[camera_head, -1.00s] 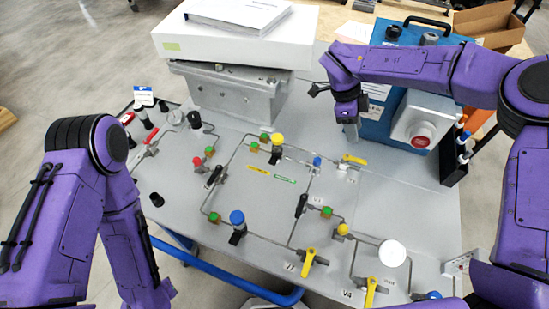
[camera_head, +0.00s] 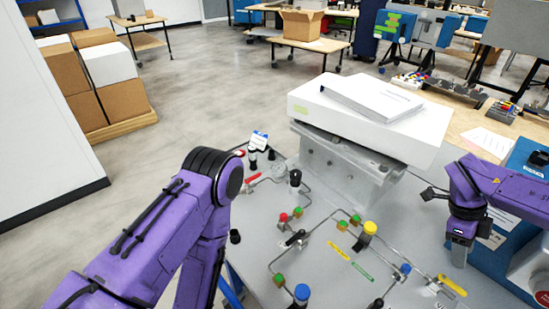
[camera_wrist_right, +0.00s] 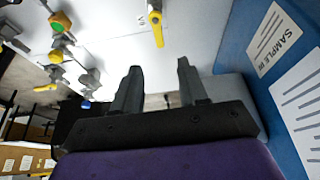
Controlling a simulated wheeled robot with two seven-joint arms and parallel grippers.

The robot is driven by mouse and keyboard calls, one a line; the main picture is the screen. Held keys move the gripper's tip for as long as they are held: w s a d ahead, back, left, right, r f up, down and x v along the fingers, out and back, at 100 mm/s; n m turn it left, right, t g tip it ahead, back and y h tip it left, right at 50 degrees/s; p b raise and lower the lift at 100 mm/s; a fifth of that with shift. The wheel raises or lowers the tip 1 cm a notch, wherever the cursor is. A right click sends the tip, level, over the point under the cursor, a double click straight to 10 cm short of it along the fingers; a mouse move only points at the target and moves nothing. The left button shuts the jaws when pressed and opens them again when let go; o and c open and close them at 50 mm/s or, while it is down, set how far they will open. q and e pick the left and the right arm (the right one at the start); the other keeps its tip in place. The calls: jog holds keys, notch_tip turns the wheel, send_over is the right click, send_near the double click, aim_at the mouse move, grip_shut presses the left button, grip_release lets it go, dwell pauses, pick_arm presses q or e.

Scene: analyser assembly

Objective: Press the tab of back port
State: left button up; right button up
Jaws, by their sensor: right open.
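My right gripper (camera_head: 459,257) hangs, fingers down, at the right side of the grey panel (camera_head: 345,290), beside the blue unit (camera_head: 530,153). In the right wrist view its two dark fingers (camera_wrist_right: 158,88) are apart, with nothing between them. A yellow lever handle (camera_head: 452,285) lies just below it in the head view and shows ahead of the fingers in the wrist view (camera_wrist_right: 156,28). My left arm reaches down at the panel's left edge; its gripper is out of view. I cannot pick out a back port or its tab in either view.
A white box (camera_head: 360,122) with a paper stack (camera_head: 372,97) sits on a grey metal block (camera_head: 340,165) at the panel's back. Valves, pipes and coloured knobs, such as a yellow one (camera_head: 370,229), cover the panel. Cardboard boxes (camera_head: 122,103) stand far left; open floor lies between.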

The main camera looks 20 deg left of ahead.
dwell(0.4)
grip_shut()
dwell(1.4)
pick_arm(q)
grip_shut()
